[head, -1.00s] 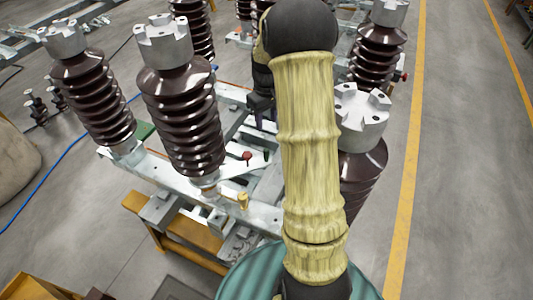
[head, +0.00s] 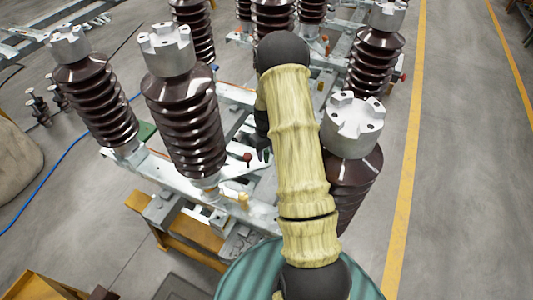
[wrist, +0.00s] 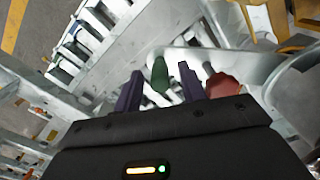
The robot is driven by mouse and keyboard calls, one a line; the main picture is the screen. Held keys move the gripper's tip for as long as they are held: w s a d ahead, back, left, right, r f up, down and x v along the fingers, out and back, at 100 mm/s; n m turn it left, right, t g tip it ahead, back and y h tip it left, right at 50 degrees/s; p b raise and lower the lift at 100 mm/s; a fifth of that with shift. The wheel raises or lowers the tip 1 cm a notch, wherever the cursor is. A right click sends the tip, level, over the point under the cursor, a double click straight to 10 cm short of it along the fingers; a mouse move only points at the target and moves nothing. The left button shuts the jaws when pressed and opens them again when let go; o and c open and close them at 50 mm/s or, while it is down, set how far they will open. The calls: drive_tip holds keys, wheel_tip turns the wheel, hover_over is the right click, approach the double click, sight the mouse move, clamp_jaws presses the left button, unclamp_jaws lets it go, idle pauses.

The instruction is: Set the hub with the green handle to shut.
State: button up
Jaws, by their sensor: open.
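The green handle (wrist: 160,76) stands up between the two purple fingers of my gripper (wrist: 160,88) in the wrist view. The fingers are open, with a gap on each side of the handle, and I see no firm contact. The red handle (wrist: 222,85) is just right of the right finger. In the head view the red handle (head: 247,157) is on the pale metal frame, left of my gripper (head: 264,152). The hub under the green handle is mostly hidden by my gripper and arm.
Brown ribbed insulators (head: 187,115) with grey caps stand close on the left, and another (head: 354,180) stands right of my arm. The metal frame (head: 160,172) rests on a yellow support (head: 175,240). Open floor lies beyond the yellow line (head: 408,170) at right.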

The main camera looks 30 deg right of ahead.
drive_tip(key=shift+f, duration=1.05)
clamp_jaws()
